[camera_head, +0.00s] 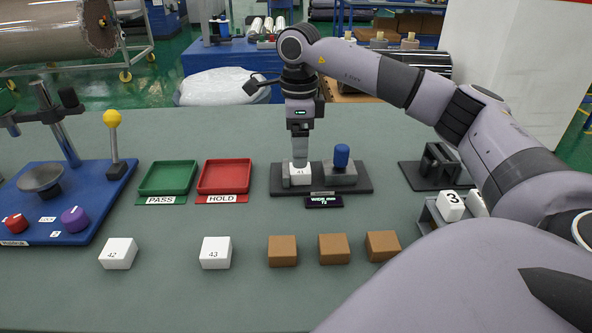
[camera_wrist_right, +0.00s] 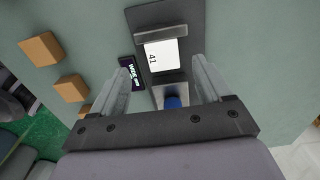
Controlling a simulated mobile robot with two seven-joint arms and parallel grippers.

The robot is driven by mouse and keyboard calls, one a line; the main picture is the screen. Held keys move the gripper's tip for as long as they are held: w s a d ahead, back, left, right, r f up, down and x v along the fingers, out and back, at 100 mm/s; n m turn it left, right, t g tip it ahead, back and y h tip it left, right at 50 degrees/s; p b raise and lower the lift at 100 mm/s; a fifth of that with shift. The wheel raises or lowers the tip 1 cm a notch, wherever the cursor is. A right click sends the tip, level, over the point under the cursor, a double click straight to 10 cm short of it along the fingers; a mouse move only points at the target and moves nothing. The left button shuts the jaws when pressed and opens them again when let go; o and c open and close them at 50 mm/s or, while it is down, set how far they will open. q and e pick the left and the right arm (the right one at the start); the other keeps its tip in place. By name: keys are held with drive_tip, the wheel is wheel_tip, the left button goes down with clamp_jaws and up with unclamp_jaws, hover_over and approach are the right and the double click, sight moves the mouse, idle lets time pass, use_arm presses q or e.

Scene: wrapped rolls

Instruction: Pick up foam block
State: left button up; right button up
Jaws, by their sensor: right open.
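A white block marked 41 (camera_wrist_right: 160,55) sits in a dark fixture (camera_head: 358,185) with a blue-topped part. It also shows in the head view (camera_head: 300,178), partly hidden by my right gripper (camera_head: 300,162). That gripper points down at the block. In the right wrist view its fingers (camera_wrist_right: 161,75) are apart, with the block beyond them and nothing visibly held. White block 42 (camera_head: 118,253) and white block 43 (camera_head: 216,252) lie apart at the front of the table. Which white block is the foam block cannot be told. My left gripper is not in view.
A green PASS tray (camera_head: 168,199) and a red HOLD tray (camera_head: 224,196) stand left of the fixture. A blue stand (camera_head: 85,215) is farther left. Three brown blocks (camera_head: 333,249) lie in front. A small display (camera_head: 324,202) sits before the fixture.

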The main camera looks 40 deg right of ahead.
sight(300, 173)
wheel_tip(300, 173, down, 5)
drive_tip(key=shift+w+d+f, duration=0.1)
drive_tip(key=shift+w, duration=0.05)
drive_tip(key=c, duration=1.1)
